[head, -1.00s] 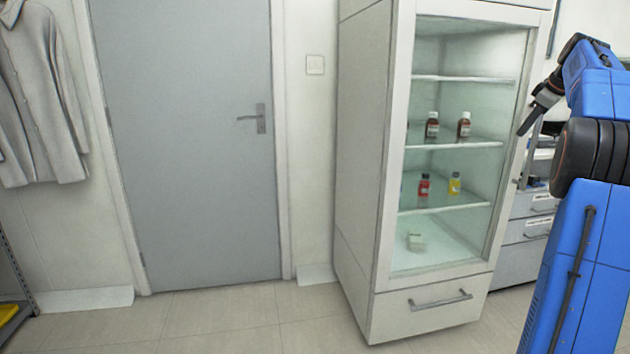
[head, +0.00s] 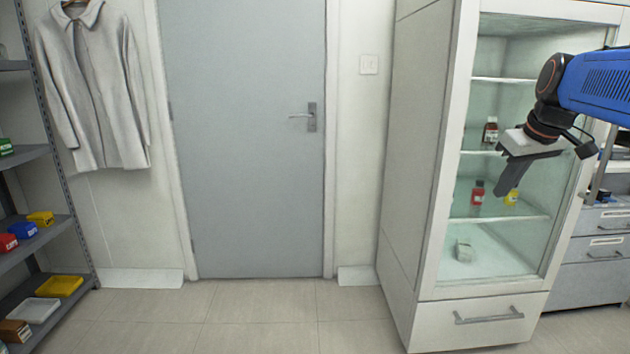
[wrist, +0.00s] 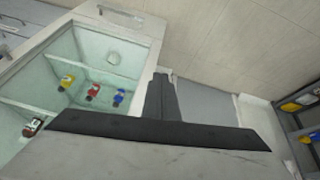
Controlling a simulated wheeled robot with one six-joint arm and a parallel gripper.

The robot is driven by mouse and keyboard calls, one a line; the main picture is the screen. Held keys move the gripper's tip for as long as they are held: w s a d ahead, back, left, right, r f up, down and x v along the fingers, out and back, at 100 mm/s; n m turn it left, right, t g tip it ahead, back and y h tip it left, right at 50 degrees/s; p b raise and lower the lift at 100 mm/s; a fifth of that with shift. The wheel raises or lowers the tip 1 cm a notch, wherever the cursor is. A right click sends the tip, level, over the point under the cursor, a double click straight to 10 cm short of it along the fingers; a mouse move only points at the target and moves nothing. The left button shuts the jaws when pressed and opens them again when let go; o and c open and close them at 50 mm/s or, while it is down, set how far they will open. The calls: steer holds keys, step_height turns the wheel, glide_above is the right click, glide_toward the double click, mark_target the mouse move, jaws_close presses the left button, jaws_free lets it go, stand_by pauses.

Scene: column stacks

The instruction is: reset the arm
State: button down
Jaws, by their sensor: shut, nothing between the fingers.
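My gripper (head: 508,184) is on the right in the head view, at the end of my blue arm. Its dark fingers are together and empty, pointing down and a little left. It shows in front of the glass-fronted cabinet (head: 418,150). In the wrist view the closed fingers (wrist: 161,95) stick up from the dark gripper bar, with nothing between them.
A grey door (head: 245,140) is in the middle. A shelf rack (head: 50,220) with bins stands left. The floor (head: 250,320) is clear.

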steer(key=s+a+f+m, duration=0.1)
steer(key=s+a+f, duration=0.6)
steer(key=s+f, duration=0.4)
steer(key=s+a+f+m, duration=0.1)
steer(key=s+a+f, duration=0.5)
steer(key=s+f, duration=0.6)
steer(key=shift+s+a+f, duration=0.2)
steer(key=shift+s+a, duration=0.15)
steer(key=shift+s, duration=0.8)
steer(key=c, duration=2.4)
jaws_free()
steer(key=shift+c, duration=0.2)
